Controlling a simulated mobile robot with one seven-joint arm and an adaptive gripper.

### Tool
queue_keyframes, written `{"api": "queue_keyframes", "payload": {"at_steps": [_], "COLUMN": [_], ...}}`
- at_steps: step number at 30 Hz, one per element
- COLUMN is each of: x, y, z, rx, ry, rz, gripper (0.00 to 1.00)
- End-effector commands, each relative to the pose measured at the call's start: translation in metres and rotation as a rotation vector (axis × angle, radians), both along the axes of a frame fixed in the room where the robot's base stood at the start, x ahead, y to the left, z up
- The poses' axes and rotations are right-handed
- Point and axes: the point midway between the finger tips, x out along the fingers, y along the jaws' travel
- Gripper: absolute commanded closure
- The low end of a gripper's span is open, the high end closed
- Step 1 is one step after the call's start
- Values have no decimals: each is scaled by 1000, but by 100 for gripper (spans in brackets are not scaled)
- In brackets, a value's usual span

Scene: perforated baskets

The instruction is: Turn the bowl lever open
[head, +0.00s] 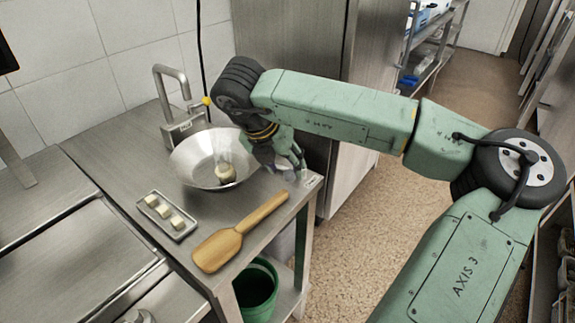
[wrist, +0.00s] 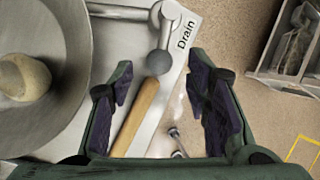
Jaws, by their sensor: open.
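The steel bowl (head: 185,165) sits at the bench's back corner with a pale round lump (head: 225,173) in it. In the wrist view the bowl (wrist: 73,60) and lump (wrist: 22,77) are at the left. In the head view my gripper (head: 283,168) is beside the bowl's right rim and hides the lever.
A wooden paddle (head: 240,232) and a small tray (head: 180,236) of pale cubes lie in front. A green bucket (head: 257,285) is below the bench. Floor is clear to the right.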

Motion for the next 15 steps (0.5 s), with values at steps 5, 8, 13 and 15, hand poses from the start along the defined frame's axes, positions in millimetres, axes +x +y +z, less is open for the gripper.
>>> {"api": "queue_keyframes", "payload": {"at_steps": [5, 8, 13, 15], "x": [7, 9, 10, 10], "y": [-5, -7, -7, -7], "z": [-19, -25, -28, -28], "rx": [1, 0, 1, 0], "ry": [1, 1, 0, -1], "rz": [1, 1, 1, 1], "gripper": [56, 56, 56, 56]}}
